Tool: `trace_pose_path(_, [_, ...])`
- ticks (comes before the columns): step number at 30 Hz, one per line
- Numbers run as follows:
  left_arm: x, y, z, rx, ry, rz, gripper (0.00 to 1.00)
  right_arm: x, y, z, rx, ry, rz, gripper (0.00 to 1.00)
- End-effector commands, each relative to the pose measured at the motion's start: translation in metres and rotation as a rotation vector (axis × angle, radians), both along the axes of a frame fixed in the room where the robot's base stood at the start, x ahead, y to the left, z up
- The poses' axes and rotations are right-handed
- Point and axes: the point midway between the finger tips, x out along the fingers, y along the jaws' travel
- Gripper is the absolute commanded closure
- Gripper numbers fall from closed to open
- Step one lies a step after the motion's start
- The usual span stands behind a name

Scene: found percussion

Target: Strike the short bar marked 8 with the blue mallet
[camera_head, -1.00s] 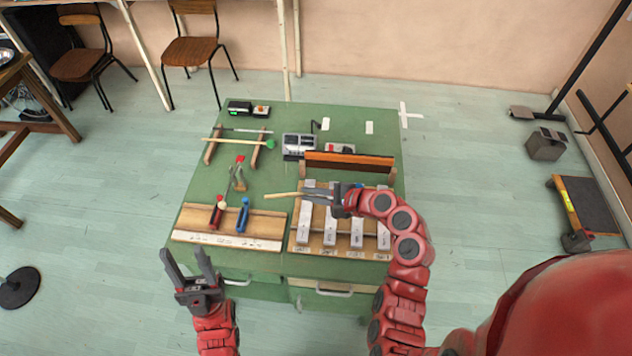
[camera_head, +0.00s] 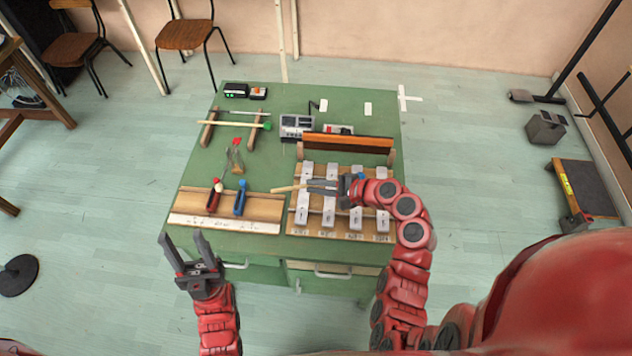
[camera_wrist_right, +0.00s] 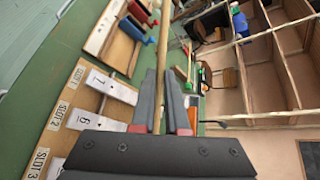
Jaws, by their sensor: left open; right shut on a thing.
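My right gripper (camera_head: 322,187) is shut on a mallet's tan wooden handle (camera_head: 287,188), held above the metal bars. The handle sticks out to the left; it also runs up the right wrist view (camera_wrist_right: 180,48). A bit of blue (camera_head: 361,176) shows behind the right gripper, probably the mallet head, mostly hidden. Several silver bars (camera_head: 328,212) lie side by side on a wooden frame (camera_head: 342,230). In the wrist view one bar (camera_wrist_right: 110,86) reads 7 and another (camera_wrist_right: 85,119) appears to read 6. No 8 is readable. My left gripper (camera_head: 188,244) is open and empty before the table.
A wooden tray (camera_head: 260,208) with red-handled (camera_head: 214,197) and blue-handled (camera_head: 240,198) tools lies left of the bars. A green-headed mallet (camera_head: 235,124) rests on a rack behind. An orange-brown wooden bar (camera_head: 348,142) stands behind the silver bars.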

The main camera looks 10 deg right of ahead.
Motion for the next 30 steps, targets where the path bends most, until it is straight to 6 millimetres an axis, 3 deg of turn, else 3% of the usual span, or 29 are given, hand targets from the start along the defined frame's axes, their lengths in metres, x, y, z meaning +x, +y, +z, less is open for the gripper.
trace_pose_path(13, [0.0,0.0,-0.002,0.0,0.0,0.0,0.5,0.001,-0.001,-0.003,0.004,0.0,-0.002,1.0])
trace_pose_path(21, [0.0,0.0,-0.055,0.0,0.0,0.0,0.5,0.008,-0.02,-0.066,0.181,0.065,-0.008,1.0])
trace_pose_path(26, [0.0,0.0,-0.035,0.0,-0.001,0.0,0.5,0.007,-0.017,-0.046,0.182,0.065,-0.003,1.0])
trace_pose_path(30, [0.0,0.0,-0.006,0.0,-0.001,0.0,0.5,0.007,-0.017,-0.015,0.182,0.065,-0.002,1.0])
